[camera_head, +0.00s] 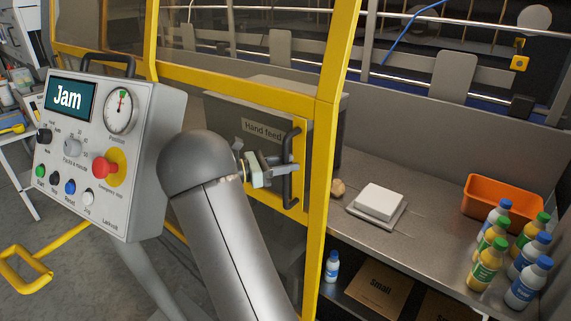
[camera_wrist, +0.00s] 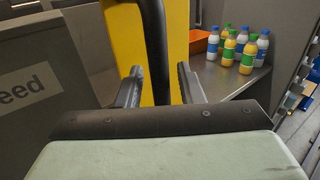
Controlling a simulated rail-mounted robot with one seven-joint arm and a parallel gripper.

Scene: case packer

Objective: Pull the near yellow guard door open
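The near yellow guard door (camera_head: 322,130) has a yellow frame around a clear panel. I cannot tell whether it stands shut or slightly ajar. A black upright bar handle (camera_head: 289,168) is fixed to a yellow plate near its right edge. My gripper (camera_head: 284,166) is at the handle's middle. In the wrist view the handle (camera_wrist: 155,45) runs down between the two fingers of my gripper (camera_wrist: 159,80). The fingers are apart, with visible gaps on both sides of the bar. The handle's lower end is hidden in the wrist view.
A control box (camera_head: 105,150) with a "Jam" screen stands left of my arm. Behind the door is a grey "Hand feed" box (camera_head: 235,125). Right of the door, a metal bench (camera_head: 425,235) holds a white block (camera_head: 380,202), an orange bin (camera_head: 500,200) and several bottles (camera_head: 488,262).

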